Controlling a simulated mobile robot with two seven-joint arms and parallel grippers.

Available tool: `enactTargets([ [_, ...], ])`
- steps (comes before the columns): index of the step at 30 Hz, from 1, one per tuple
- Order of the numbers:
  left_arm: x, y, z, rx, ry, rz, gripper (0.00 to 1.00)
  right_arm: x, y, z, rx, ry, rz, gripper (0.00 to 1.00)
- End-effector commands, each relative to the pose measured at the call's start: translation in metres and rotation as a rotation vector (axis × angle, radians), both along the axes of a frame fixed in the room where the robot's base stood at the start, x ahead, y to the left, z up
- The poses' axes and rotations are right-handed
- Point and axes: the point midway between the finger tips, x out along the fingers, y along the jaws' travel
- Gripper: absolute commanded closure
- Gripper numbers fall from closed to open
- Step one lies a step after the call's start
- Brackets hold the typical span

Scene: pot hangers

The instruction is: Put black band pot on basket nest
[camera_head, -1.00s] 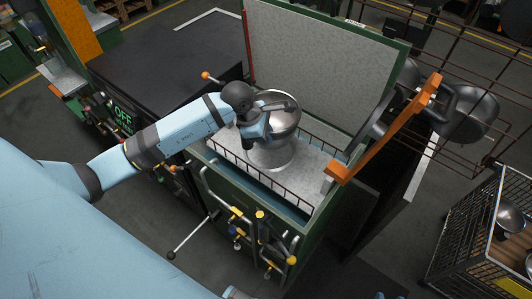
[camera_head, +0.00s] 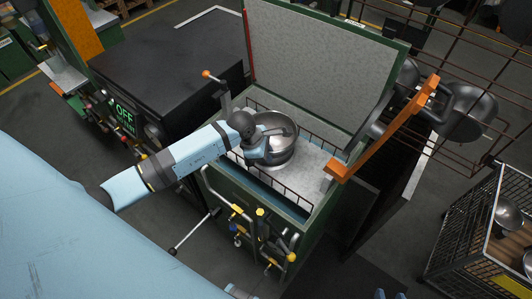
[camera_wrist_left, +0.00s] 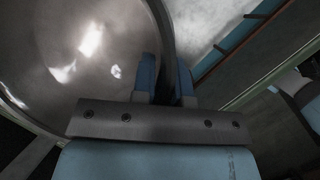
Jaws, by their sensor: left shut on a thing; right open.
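A shiny silver pot (camera_head: 279,151) sits low inside the wire-railed basket (camera_head: 300,199) of the open green machine, in the head view. My left gripper (camera_head: 283,134) is shut on the pot's rim from the left. In the left wrist view, the two blue fingers (camera_wrist_left: 166,78) stand on either side of the pot's wall, and the pot's shiny inside (camera_wrist_left: 80,50) fills the upper left. I cannot make out a black band, and the pot's underside and its contact with the basket are hidden.
The machine's raised grey lid (camera_head: 325,60) stands behind the basket. An orange bar (camera_head: 385,130) slants at its right, near dark hanging pots (camera_head: 468,112) and a wire rack. Pipes and valves (camera_head: 255,235) cover the front. A wire cart (camera_head: 470,225) stands at right.

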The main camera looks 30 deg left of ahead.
Motion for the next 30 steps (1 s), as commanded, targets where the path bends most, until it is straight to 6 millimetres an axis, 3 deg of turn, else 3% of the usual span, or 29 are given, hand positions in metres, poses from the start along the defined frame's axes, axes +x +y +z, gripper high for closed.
enactTargets([
  [4, 0.001, 0.000, -0.003, 0.000, -0.003, 0.000, 1.00, 0.001, 0.000, -0.003, 0.001, -0.003, 0.000, 0.57],
  [5, 0.000, 0.000, -0.003, 0.000, -0.001, 0.000, 0.79, 0.001, 0.000, -0.001, 0.001, -0.003, 0.000, 0.57],
  [7, 0.000, 0.000, -0.003, 0.000, 0.000, 0.000, 0.63, 0.001, 0.000, -0.001, 0.001, -0.003, 0.000, 0.57],
  [8, 0.000, 0.000, -0.003, 0.000, 0.000, 0.000, 0.60, 0.001, 0.000, -0.001, 0.001, -0.004, 0.000, 0.57],
  [20, -0.002, 0.003, 0.007, 0.002, -0.002, 0.000, 0.60, 0.001, 0.001, 0.002, 0.002, -0.007, 0.001, 0.57],
  [30, -0.020, 0.025, 0.071, 0.004, -0.003, 0.000, 0.60, 0.000, 0.001, -0.008, 0.002, -0.003, 0.002, 0.57],
])
